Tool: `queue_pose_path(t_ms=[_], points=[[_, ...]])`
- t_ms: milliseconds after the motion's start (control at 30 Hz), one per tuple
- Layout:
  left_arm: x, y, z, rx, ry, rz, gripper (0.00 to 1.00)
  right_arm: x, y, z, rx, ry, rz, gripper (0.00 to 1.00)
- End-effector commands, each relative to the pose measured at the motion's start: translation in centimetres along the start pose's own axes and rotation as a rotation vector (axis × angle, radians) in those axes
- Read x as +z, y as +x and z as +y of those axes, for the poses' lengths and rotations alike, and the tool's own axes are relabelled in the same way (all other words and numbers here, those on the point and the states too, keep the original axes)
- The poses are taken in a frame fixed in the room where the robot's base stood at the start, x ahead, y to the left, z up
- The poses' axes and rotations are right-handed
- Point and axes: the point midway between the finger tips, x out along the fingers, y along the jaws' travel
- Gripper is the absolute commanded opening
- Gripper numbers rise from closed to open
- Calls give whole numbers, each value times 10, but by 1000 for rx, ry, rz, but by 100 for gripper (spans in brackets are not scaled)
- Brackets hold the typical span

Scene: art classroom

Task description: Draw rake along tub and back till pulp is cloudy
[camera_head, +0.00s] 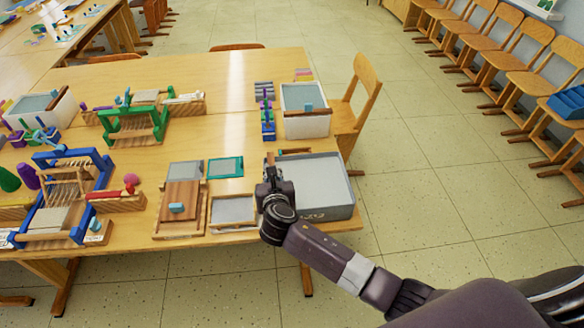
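A grey tub (325,213) with pale grey, even-looking contents stands at the table's front right corner. My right gripper (271,172) is at the tub's left side, by its rim, with the arm reaching in from the lower right. A small brown piece (270,157) shows at its fingertips; I cannot tell whether the fingers close on it. A thin orange-brown wooden bar (295,151) lies by the tub's far edge; it may be the rake, but it is too small to tell. My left gripper is not in view.
A framed screen (233,209) and a wooden press board (181,205) lie left of the tub. A white tub (306,127) stands behind it. Blue (82,232) and green (135,132) looms fill the left.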

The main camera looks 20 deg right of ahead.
Motion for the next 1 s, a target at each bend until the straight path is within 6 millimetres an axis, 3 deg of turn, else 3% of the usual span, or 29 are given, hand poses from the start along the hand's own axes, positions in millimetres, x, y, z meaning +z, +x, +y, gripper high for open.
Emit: queue_pose_path(t_ms=[200,533,567,700,1000], points=[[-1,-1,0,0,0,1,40,1,0,14,1,0,-2,0],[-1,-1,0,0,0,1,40,1,0,17,6,2,-2,0],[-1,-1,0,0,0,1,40,1,0,17,6,2,-2,11],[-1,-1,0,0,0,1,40,1,0,17,5,2,-2,27],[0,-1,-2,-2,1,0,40,0,-1,15,1,0,0,28]])
